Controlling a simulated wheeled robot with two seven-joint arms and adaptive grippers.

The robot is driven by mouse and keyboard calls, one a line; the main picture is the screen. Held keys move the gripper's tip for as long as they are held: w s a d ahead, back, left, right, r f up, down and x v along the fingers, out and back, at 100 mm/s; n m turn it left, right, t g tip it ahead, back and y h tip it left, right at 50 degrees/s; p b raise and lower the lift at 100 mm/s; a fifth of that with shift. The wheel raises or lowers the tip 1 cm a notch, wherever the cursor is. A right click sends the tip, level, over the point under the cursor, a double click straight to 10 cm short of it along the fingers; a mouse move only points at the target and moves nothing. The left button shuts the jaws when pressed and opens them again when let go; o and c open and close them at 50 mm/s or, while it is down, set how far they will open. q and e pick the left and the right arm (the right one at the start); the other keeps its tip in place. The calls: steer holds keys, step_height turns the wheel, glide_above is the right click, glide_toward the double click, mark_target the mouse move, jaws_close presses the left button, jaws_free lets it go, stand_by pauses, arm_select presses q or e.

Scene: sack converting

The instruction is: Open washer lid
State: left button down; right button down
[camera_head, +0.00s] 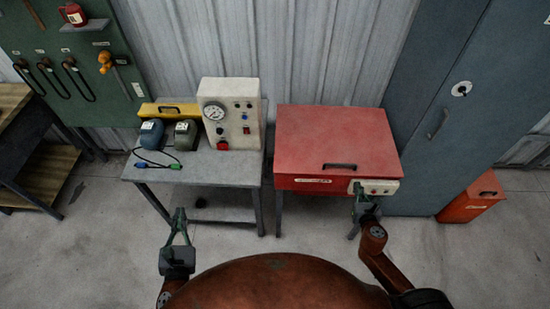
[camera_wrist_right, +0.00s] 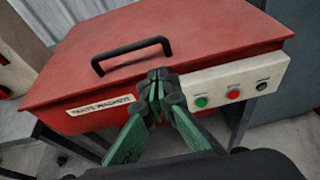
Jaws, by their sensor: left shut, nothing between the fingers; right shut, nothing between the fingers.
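The red parts washer stands right of centre in the head view with its lid (camera_head: 336,138) down flat. A black bar handle (camera_head: 340,166) sits on the lid near its front edge. In the wrist view the lid (camera_wrist_right: 190,45) fills the top, with the handle (camera_wrist_right: 130,52) up and left of my fingertips. My right gripper (camera_wrist_right: 157,82) is shut and empty, at the washer's front beside the control box; contact cannot be told. It also shows in the head view (camera_head: 359,190). My left gripper (camera_head: 180,213) is shut and empty, low in front of the grey bench.
A cream control box (camera_wrist_right: 232,86) with several buttons is on the washer's front right. A grey bench (camera_head: 210,169) with a gauge box (camera_head: 231,113) and two motors stands left. A grey cabinet (camera_head: 440,90) and red bin (camera_head: 470,198) stand right. The floor in front is clear.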

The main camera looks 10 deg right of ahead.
mark_target(351, 175)
steer(key=x, duration=1)
steer(key=shift+w+a+r, duration=0.15)
steer(key=shift+r, duration=0.1)
